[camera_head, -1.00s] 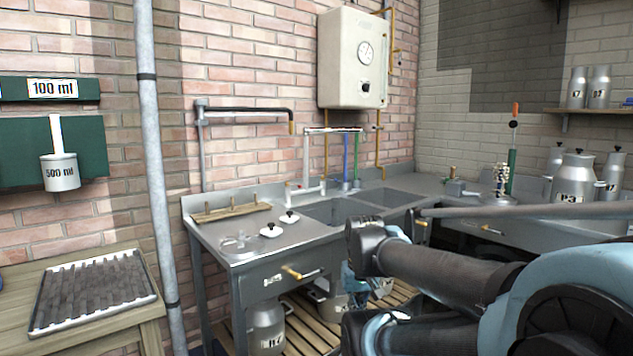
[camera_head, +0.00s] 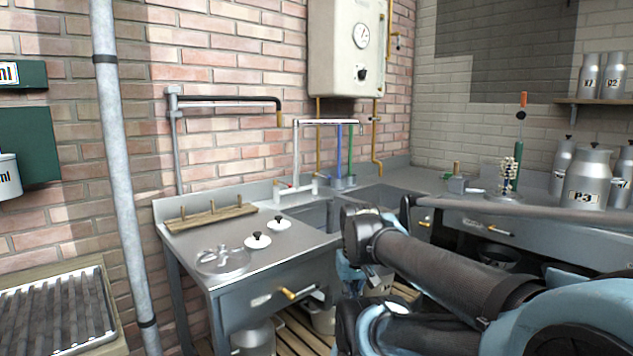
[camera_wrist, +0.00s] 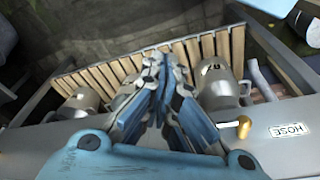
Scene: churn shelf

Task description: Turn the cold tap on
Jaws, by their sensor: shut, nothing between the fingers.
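The white sink tap (camera_head: 296,160) stands at the back of the steel sink bench, with a tall riser and a crossbar at the top. In the head view my arm hides most of the gripper.
The sink basin (camera_head: 318,216) is partly behind my arm. A yellow handle (camera_head: 290,294) sticks out from the bench front. Metal cans (camera_wrist: 217,90) stand on the slatted shelf (camera_wrist: 120,70). A wooden peg rack (camera_head: 210,216) and white lids (camera_head: 258,241) lie on the bench top.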

